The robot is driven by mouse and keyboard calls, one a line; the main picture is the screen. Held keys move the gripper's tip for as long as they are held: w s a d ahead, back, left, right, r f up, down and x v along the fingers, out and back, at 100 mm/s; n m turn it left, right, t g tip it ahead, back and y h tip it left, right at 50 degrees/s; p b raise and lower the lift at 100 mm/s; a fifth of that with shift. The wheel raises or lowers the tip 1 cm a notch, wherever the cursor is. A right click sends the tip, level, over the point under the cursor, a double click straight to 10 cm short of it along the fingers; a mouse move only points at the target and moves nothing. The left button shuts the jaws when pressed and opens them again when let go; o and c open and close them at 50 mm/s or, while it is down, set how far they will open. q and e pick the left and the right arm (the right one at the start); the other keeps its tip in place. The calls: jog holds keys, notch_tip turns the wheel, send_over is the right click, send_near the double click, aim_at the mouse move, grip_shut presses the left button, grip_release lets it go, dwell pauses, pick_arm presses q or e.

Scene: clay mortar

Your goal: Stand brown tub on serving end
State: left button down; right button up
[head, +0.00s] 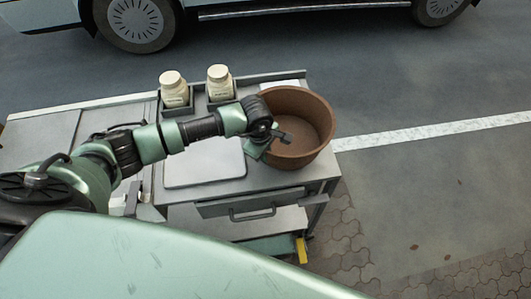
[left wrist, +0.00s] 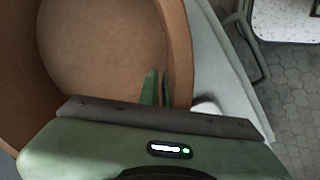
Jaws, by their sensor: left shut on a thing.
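The brown tub (head: 313,112) is round, wide and empty. In the head view it is upright at the right end of the grey metal cart top, which is the only end I can relate to the serving end (head: 322,172). My left gripper (head: 277,138) is at the tub's near left rim, shut on its wall. In the left wrist view the tub (left wrist: 100,40) fills the left side, and the gripper's green fingers (left wrist: 157,88) straddle its wall. Whether the tub's base touches the top is hidden. My right gripper is not in view.
Two white jars (head: 174,90) (head: 220,84) stand in dark holders at the cart's back edge. A pale board (head: 205,165) lies left of the tub. A drawer with a handle (head: 252,210) is on the cart's front. A vehicle (head: 140,20) stands beyond on the road.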

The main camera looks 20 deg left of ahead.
pick_arm(q)
jog(key=shift+f, duration=0.2)
jog(key=shift+f, duration=0.2)
jog(key=c, duration=1.6)
grip_release()
jog(key=shift+r, duration=0.15)
